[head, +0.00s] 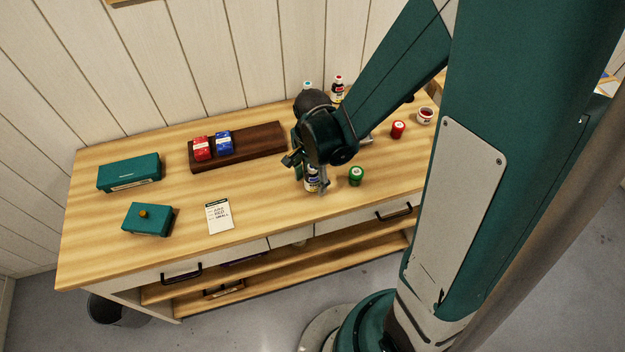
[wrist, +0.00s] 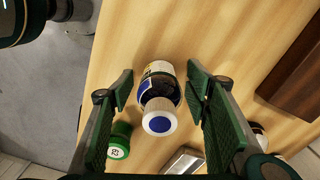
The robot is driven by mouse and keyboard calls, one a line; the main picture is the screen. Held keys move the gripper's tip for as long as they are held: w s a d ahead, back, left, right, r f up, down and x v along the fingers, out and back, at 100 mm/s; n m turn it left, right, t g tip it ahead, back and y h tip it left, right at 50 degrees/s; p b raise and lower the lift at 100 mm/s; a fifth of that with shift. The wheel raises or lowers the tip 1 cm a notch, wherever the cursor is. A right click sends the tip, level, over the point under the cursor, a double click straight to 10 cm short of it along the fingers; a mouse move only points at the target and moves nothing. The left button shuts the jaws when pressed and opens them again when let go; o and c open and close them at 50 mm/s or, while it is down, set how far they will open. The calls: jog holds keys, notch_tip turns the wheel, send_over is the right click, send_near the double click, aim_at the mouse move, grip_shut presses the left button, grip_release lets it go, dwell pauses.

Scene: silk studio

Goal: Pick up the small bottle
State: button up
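A small bottle (head: 312,184) with a dark blue and white label stands upright on the wooden table near its front edge, partly hidden by my gripper in the head view. In the wrist view the bottle (wrist: 160,86) shows its white cap with a blue top. My gripper (wrist: 161,92) is open, with one finger on each side of the bottle. Narrow gaps show between the fingers and the bottle. In the head view my gripper (head: 311,187) reaches down over it.
A green spool-like jar (head: 356,176) stands close to the right, also in the wrist view (wrist: 118,142). Red-topped containers (head: 398,129) and other bottles (head: 338,88) stand behind. A dark wooden tray (head: 262,141), teal boxes (head: 130,174) and a card (head: 219,216) lie left.

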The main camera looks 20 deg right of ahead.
jog(key=c, duration=0.9)
jog(key=shift+r, duration=0.1)
jog(key=shift+r+p, duration=0.7)
jog(key=shift+r, duration=4.2)
